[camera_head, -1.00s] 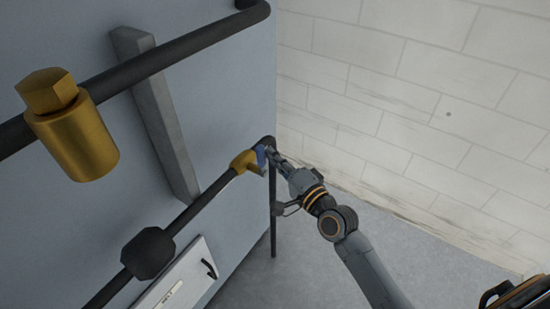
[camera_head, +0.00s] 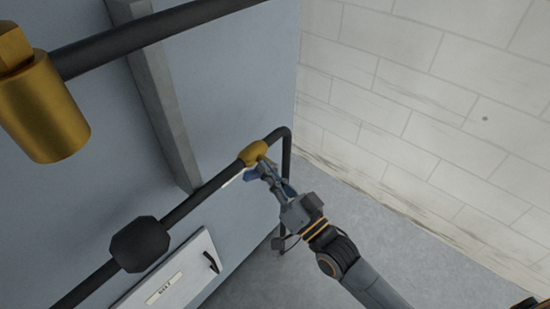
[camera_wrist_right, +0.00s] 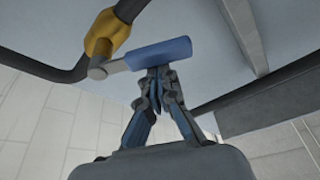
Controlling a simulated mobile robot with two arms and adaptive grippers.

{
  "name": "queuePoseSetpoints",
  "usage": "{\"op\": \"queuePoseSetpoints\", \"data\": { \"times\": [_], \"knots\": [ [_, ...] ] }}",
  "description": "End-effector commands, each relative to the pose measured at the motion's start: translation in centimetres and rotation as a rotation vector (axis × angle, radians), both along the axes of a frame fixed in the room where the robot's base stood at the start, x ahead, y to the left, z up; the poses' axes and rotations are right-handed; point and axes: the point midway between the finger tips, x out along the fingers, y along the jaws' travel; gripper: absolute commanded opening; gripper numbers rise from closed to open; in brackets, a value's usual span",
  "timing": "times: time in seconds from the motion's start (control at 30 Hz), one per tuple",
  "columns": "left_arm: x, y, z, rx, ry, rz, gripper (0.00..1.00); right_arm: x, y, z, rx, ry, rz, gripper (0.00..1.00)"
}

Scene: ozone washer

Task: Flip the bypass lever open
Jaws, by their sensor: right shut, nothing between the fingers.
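The brass valve (camera_head: 254,152) sits on the lower dark pipe, near its bend. In the right wrist view the valve (camera_wrist_right: 106,34) carries a grey stem with the lever's blue handle (camera_wrist_right: 160,53), which lies across the pipe's direction. In the head view the blue lever (camera_head: 250,175) shows just below the valve, partly hidden by my fingers. My right gripper (camera_head: 266,172) is shut and empty. In the wrist view its fingertips (camera_wrist_right: 158,74) are right at the handle's near edge, touching or almost touching it. My left gripper is not in view.
A larger brass fitting (camera_head: 42,108) hangs from the upper dark pipe (camera_head: 150,37) at the left. A dark coupling (camera_head: 140,244) sits on the lower pipe. A white panel box (camera_head: 180,268) is below. Floor is clear at right, before the white block wall (camera_head: 420,75).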

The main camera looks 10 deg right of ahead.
Motion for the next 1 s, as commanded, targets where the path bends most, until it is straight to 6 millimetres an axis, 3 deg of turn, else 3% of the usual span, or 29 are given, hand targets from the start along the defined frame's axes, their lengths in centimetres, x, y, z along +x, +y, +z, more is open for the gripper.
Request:
{"op": "queuePoseSetpoints", "data": {
  "times": [0.13,1.0],
  "knots": [
    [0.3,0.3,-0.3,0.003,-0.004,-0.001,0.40,-0.9,0.5,-1.0,-0.113,-0.081,0.002,0.00],
    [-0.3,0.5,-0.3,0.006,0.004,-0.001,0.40,-1.7,1.4,-3.7,-0.105,-0.066,0.002,0.00]
  ]
}}
